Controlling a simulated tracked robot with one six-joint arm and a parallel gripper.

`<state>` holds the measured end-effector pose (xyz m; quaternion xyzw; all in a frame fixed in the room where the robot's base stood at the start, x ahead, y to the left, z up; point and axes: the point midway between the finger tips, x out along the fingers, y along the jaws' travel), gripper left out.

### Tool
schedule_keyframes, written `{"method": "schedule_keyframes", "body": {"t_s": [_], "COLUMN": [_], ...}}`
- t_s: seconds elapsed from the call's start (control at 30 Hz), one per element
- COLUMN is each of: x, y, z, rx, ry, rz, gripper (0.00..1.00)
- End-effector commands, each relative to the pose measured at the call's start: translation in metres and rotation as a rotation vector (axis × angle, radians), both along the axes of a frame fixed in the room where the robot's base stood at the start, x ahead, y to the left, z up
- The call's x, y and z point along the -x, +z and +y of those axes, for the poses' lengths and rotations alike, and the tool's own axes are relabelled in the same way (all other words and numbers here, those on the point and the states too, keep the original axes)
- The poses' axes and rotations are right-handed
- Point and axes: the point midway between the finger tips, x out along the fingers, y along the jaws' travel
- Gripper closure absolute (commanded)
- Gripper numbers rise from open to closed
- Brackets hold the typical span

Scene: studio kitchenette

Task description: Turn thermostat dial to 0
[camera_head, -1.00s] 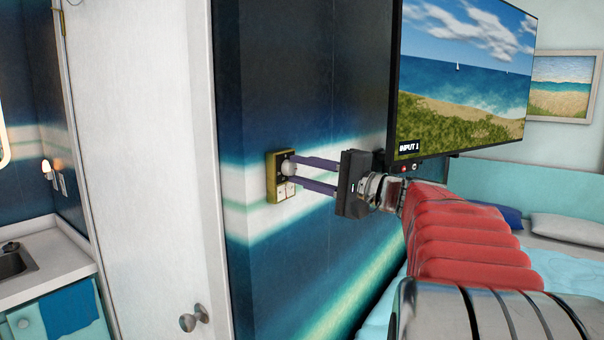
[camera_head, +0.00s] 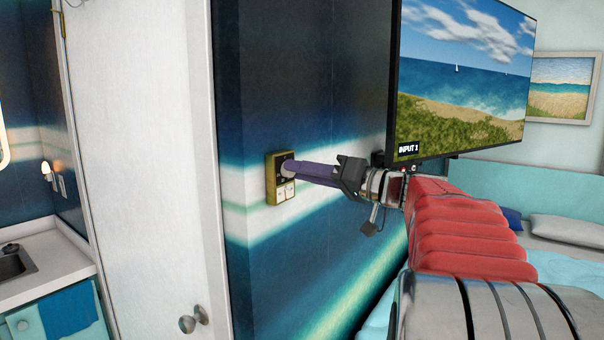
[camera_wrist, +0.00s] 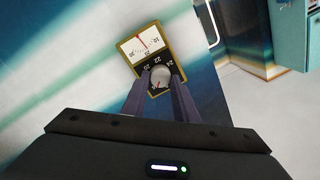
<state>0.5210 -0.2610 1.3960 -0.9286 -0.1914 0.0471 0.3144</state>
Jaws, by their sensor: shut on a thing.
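The thermostat (camera_head: 271,181) is a small brass-framed dark panel on the blue and white striped wall. In the wrist view, the thermostat (camera_wrist: 125,49) shows a white gauge with a red needle and numbers around a round pale dial (camera_wrist: 160,75). A small red mark shows near the dial, but I cannot tell its setting. My gripper (camera_wrist: 159,82) has one purple finger on each side of the dial and is shut on it. In the head view, my gripper (camera_head: 294,170) reaches the thermostat from the right, and its fingers partly cover the dial.
A wall screen (camera_head: 462,75) hangs close above my wrist. A white door (camera_head: 140,170) with a round knob is left of the thermostat. A sink counter (camera_head: 45,265) stands far left, and a bed (camera_head: 565,255) lies at the right.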

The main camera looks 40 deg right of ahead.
Motion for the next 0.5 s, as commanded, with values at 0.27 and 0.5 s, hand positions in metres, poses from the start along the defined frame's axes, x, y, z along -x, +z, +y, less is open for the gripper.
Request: {"method": "schedule_keyframes", "body": {"t_s": [0.27,0.5], "x": [-0.0001,0.0], "y": [-0.0033,-0.0023], "z": [0.0016,0.0019], "rx": [0.247,0.462], "ry": [0.006,0.006], "rz": [-0.079,-0.155], "gripper": [0.96,0.96]}}
